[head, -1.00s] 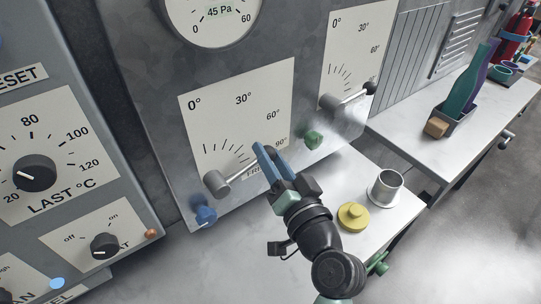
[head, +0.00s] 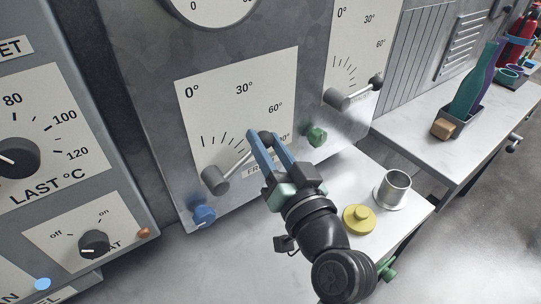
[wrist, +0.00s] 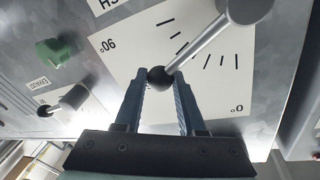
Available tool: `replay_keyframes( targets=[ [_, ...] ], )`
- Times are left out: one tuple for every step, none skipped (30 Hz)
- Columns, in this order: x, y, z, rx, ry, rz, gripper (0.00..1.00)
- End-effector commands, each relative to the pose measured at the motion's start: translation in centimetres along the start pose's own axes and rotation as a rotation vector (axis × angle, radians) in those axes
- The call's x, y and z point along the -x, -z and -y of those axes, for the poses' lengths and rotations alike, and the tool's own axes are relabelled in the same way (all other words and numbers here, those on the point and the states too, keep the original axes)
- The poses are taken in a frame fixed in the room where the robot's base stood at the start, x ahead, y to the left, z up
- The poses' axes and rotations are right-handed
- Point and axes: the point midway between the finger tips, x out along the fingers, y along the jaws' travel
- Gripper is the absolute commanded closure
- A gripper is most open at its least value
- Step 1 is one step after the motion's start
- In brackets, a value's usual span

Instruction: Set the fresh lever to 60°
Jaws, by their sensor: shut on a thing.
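The fresh lever is a grey hub (head: 214,180) with a thin rod and a black ball knob (head: 265,137), mounted on a white dial plate (head: 215,112) marked 0°, 30°, 60° and 90°. The label below starts with "FR"; the rest is hidden by my gripper. In the wrist view the knob (wrist: 160,78) sits between the fingertips (wrist: 160,85), with the rod running up right to the hub.
A second dial with a similar lever (head: 337,98) is to the right. A green knob (head: 317,136) and a blue knob (head: 204,215) are close by on the panel. A yellow lidded piece (head: 358,219) and a metal cup (head: 393,188) stand on the bench below right.

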Motion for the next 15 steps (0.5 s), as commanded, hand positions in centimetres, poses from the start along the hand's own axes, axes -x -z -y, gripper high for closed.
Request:
replay_keyframes(
  targets=[
    [0.01,-0.03,0.05,0.007,0.001,0.0,1.0],
    [0.02,0.02,0.07,0.008,0.001,0.0,1.0],
    [0.01,0.05,0.08,0.008,0.001,0.0,1.0],
    [0.01,0.06,0.08,0.007,0.0,0.0,1.0],
    [0.01,0.05,0.08,0.007,0.0,0.0,1.0],
    [0.01,0.05,0.08,0.006,0.0,0.0,1.0],
    [0.01,0.05,0.08,0.006,0.0,0.0,1.0],
    [0.01,0.05,0.07,0.006,0.0,0.001,1.0],
    [0.01,0.05,0.08,0.006,0.0,0.001,0.57],
    [0.01,0.05,0.07,0.005,0.0,0.0,0.52],
    [0.01,0.05,0.07,0.005,0.0,0.0,0.46],
    [0.01,0.05,0.07,0.005,0.0,0.0,0.39],
    [0.01,0.05,0.06,0.005,0.0,0.0,0.34],
    [0.01,0.05,0.06,0.005,0.0,0.0,0.33],
    [0.01,0.05,0.06,0.005,0.0,0.0,0.33]
  ],
)
